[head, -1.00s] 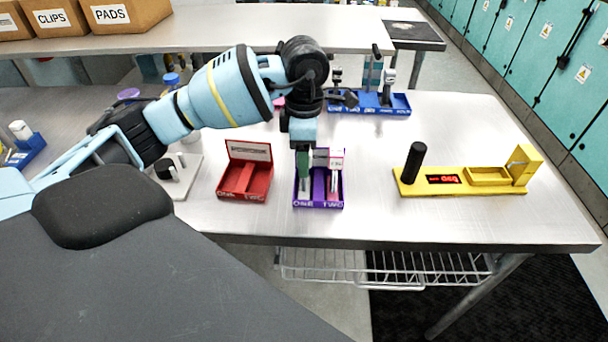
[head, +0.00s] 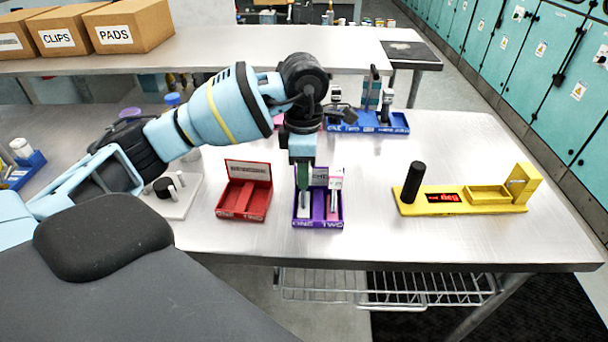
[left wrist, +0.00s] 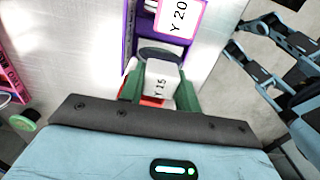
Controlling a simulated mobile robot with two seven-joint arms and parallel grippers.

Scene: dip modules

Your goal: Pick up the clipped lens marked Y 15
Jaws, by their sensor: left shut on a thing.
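My left gripper (head: 304,190) reaches down over the left compartment of the purple tray (head: 318,224). Its green fingers are shut on a pale clipped lens marked Y 15 (left wrist: 160,84), whose label faces the wrist camera. In the head view the fingers largely hide this piece; I cannot tell whether it still touches the tray floor. A white and pink piece marked Y 20 (left wrist: 180,18) stands upright in the tray's right compartment, beside the gripper; it also shows in the head view (head: 336,180).
A red tray (head: 243,205) stands left of the purple one. A yellow fixture (head: 463,200) with a black post is at the right. A blue rack (head: 368,124) stands behind. A grey plate (head: 172,197) with a black knob is at the left. The table between purple tray and yellow fixture is clear.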

